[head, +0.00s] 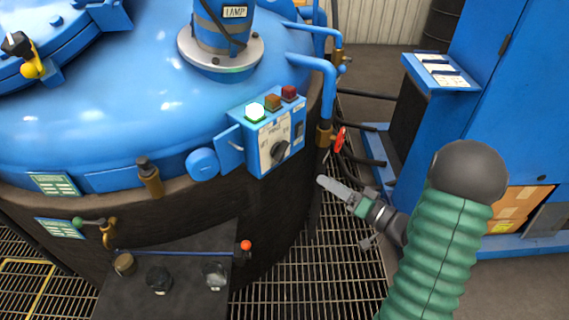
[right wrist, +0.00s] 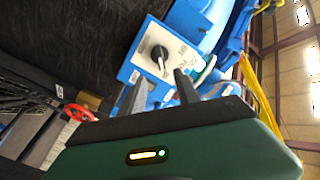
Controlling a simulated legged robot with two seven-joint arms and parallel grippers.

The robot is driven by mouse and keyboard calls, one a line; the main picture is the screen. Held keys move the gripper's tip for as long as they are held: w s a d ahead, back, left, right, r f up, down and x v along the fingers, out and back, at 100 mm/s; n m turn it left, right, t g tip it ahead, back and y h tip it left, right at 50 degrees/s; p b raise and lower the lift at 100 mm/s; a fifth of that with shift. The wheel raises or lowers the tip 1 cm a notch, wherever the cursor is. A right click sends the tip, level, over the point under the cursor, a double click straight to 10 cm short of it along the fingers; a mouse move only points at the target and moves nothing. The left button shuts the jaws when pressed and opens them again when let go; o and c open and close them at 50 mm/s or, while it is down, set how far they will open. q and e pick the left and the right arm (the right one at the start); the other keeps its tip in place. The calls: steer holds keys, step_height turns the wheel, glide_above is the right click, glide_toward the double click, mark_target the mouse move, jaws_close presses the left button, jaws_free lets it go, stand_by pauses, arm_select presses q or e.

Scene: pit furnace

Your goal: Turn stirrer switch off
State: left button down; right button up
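The stirrer switch is a dark rotary knob (head: 279,149) on the pale front plate of a blue control box (head: 247,155) on the furnace's side. It also shows in the right wrist view (right wrist: 160,55), on its white plate, roughly ahead of the gap between my fingers. A green lamp (head: 255,112) on the box is lit. My right gripper (head: 325,183) is right of and below the box, apart from the knob. Its two fingers stand apart with nothing between them in the right wrist view (right wrist: 160,76). My left gripper is out of view.
The blue furnace lid (head: 110,110) fills the upper left. A red-handled valve (head: 339,139) and blue pipe (head: 327,85) stand close right of the box. A dark ledge (head: 185,280) with small knobs is below left. A blue cabinet (head: 520,90) stands at right.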

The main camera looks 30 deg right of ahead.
mark_target(285, 154)
steer(key=b+x, duration=0.2)
steer(key=x, duration=1.4)
steer(key=shift+w, duration=0.1)
steer(key=shift+d, duration=0.25)
steer(key=c, duration=0.4)
steer(key=shift+c, duration=1.4)
steer(key=shift+a, duration=0.1)
jaws_close()
